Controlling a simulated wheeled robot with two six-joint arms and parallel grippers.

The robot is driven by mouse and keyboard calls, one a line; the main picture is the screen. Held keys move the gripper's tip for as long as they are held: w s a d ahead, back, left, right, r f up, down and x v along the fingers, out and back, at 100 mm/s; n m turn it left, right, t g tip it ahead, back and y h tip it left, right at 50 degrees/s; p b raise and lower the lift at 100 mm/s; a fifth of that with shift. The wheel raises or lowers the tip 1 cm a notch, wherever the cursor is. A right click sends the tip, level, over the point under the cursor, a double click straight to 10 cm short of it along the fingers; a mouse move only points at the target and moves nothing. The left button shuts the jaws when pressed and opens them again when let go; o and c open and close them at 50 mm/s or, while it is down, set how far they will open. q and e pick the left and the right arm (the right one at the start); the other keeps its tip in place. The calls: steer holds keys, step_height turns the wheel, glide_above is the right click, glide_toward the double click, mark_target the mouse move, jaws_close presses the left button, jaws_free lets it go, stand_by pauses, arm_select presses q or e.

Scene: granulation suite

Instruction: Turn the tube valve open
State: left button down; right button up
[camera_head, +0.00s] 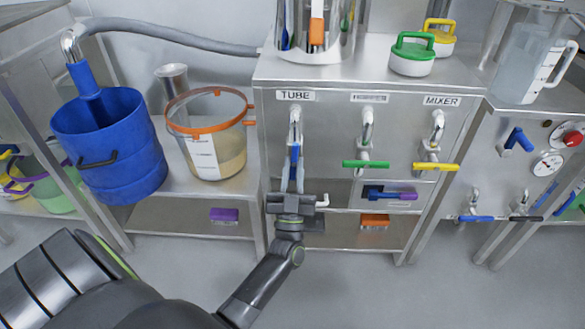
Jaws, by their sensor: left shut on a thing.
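The tube valve is on the steel cabinet front under the "TUBE" label (295,95). Its metal pipe (295,116) runs down to a blue handle (295,153), which points straight down, in line with the pipe. My left gripper (292,174) comes up from below, its fingers pointing up on either side of the handle. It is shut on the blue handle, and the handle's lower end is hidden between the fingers. My right gripper is not in view.
A green-handled valve (366,164) and a yellow-handled mixer valve (436,167) sit to the right, both handles crosswise. A blue drum (110,145) and an orange-rimmed clear bucket (208,140) stand left. An open shelf below holds an orange block (375,220).

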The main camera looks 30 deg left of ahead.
arm_select(q)
steer(key=shift+n+g+y, duration=0.5)
steer(key=shift+n+y, duration=0.4)
steer(key=shift+n, duration=0.1)
steer(key=c, duration=1.3)
jaws_free()
steer(key=shift+v, duration=8.75)
